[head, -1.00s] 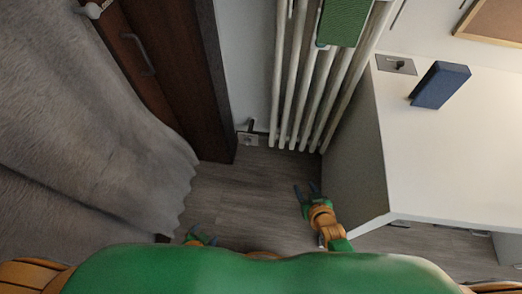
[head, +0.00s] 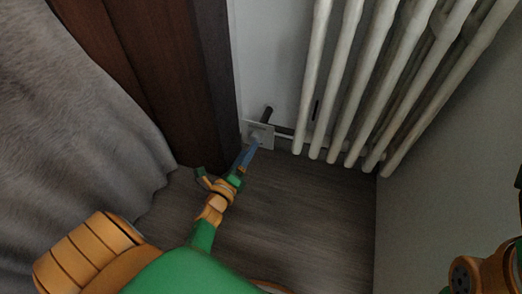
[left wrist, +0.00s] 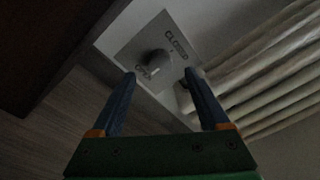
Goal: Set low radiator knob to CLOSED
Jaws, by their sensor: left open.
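I cannot tell which way the knob points. In the head view the plate (head: 268,140) sits low on the wall, left of the radiator's foot, with the knob partly hidden by a finger. My left gripper (head: 228,160) is in front of it near the floor. In the left wrist view its open blue fingers (left wrist: 160,78) are spread, with the knob between their lines.
The white radiator (head: 365,85) stands right of the plate. A pale panel (head: 450,140) closes the right side. The floor (head: 300,210) between is clear.

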